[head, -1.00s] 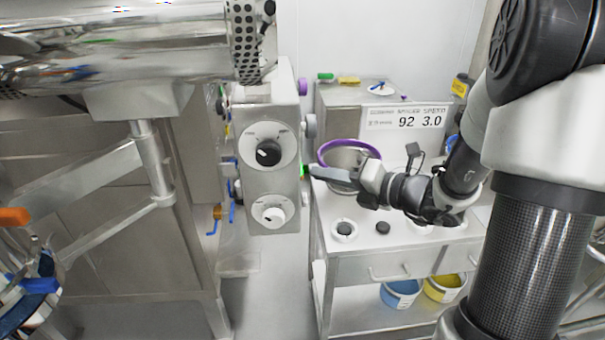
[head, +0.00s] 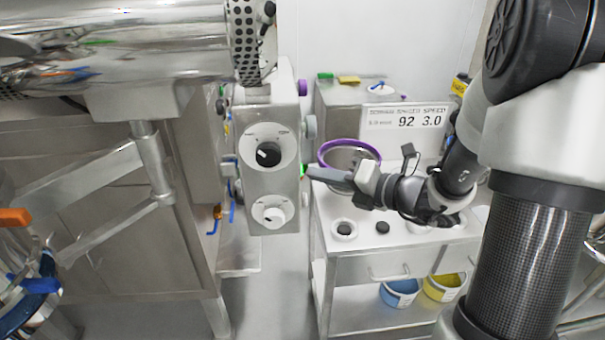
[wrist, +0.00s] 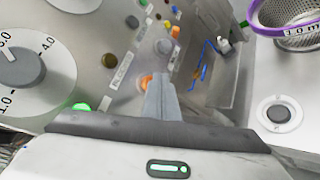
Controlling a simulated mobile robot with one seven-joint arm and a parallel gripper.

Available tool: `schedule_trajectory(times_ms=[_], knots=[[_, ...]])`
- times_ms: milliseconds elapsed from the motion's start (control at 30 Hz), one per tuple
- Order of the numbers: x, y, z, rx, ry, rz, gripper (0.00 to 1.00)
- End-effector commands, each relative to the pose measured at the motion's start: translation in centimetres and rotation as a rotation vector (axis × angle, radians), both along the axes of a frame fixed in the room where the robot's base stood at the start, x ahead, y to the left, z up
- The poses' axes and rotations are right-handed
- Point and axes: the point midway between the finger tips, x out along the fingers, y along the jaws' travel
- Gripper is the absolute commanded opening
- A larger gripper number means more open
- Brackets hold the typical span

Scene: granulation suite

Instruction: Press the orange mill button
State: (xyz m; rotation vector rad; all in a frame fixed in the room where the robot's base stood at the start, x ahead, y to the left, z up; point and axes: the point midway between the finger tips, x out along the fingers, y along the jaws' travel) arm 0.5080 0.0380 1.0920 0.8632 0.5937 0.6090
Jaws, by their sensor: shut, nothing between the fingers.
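An orange button (wrist: 146,82) shows on the grey control panel in the wrist view, just left of my fingertips and partly hidden by them. My gripper (wrist: 159,82) is shut and empty, its fingers pointing at that panel. In the head view my gripper (head: 310,172) is at the right side of the grey control box (head: 285,190). The orange button's face is hidden there. I cannot tell whether the fingertips touch the button.
A large dial (wrist: 22,68) and a green lit button (wrist: 82,106) are on the same panel. Several other coloured buttons lie beyond. A purple-rimmed sieve (head: 350,146) stands on the white cart behind my gripper. Blue (head: 400,293) and yellow (head: 444,288) buckets stand on its lower shelf.

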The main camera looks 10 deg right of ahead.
Motion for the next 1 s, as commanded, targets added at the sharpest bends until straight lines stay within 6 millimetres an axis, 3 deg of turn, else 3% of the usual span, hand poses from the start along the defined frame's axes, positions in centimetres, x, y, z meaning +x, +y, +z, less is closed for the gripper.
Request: schedule_trajectory(times_ms=[1000], knots=[[0.0,1.1,0.0,-0.001,0.0,0.002,0.0]])
